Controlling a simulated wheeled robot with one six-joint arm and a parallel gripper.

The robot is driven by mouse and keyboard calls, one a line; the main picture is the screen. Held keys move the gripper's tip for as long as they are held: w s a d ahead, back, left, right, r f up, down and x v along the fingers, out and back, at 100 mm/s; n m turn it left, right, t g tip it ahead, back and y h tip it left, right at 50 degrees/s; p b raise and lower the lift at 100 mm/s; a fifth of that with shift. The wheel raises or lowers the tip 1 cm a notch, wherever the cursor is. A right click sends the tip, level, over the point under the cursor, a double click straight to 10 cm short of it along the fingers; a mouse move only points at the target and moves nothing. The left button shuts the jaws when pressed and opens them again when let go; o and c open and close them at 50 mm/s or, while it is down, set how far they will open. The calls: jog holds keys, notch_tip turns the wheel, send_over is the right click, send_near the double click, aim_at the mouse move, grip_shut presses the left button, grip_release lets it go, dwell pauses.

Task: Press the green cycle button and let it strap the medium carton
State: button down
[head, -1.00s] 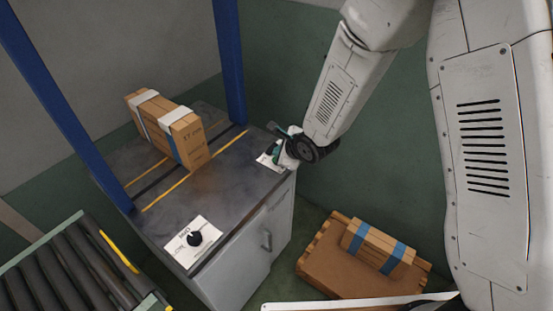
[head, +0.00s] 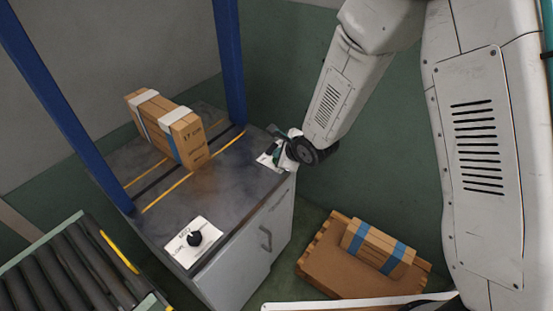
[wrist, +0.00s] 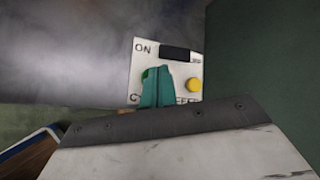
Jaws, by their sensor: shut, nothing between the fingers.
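The medium carton (head: 187,134) stands on the dark top of the strapping machine (head: 225,178), under its blue arch (head: 229,60). Pale bands cross its top, and a bluish strip shows on its side. The green cycle button (wrist: 147,74) is on a white panel at the table's right corner, mostly hidden behind my fingers in the wrist view. My gripper (wrist: 156,88) has teal fingers, shut and empty, over the button. Contact with the button cannot be told. In the head view my gripper (head: 277,146) is low over that panel.
The panel also has a black ON switch (wrist: 174,53) and a yellow button (wrist: 194,85). A black knob (head: 194,238) sits on the front corner. A roller conveyor (head: 75,270) is at lower left. A blue-strapped carton (head: 378,248) lies on a pallet (head: 340,272) at right.

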jog(key=shift+f, duration=0.5)
dwell(0.3)
jog(key=shift+r, duration=0.95)
jog(key=shift+r, duration=2.5)
